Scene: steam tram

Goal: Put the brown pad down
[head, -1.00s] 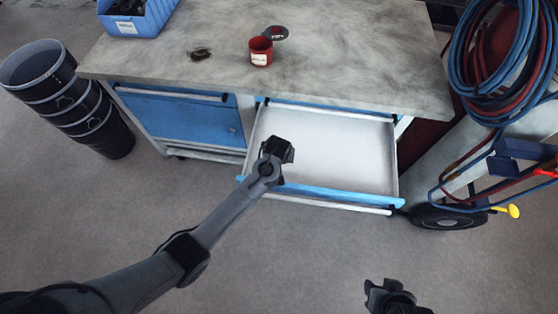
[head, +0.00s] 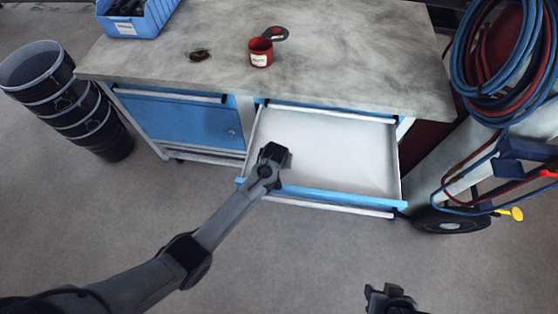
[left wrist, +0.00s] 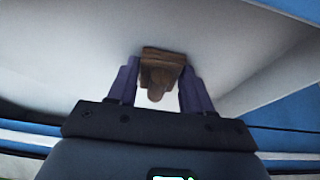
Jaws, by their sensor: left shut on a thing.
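The brown pad (left wrist: 163,64) shows in the left wrist view between the two purple fingers of my left gripper (left wrist: 160,82). The gripper is shut on it. In the head view my left gripper (head: 274,153) is over the front left part of the open drawer (head: 340,150), and it hides the pad there. The drawer's pale floor is bare around it. I cannot tell whether the pad touches the floor. My right gripper (head: 390,297) is low at the picture's bottom edge, away from the bench, and its jaws are not clear.
The drawer's blue front (head: 340,198) stands out from the grey bench top (head: 350,60). On the bench are a red tin (head: 261,54), its round lid (head: 275,34), a dark small thing (head: 200,55) and a blue bin (head: 150,22). Black buckets (head: 75,100) stand left; hoses (head: 500,70) hang right.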

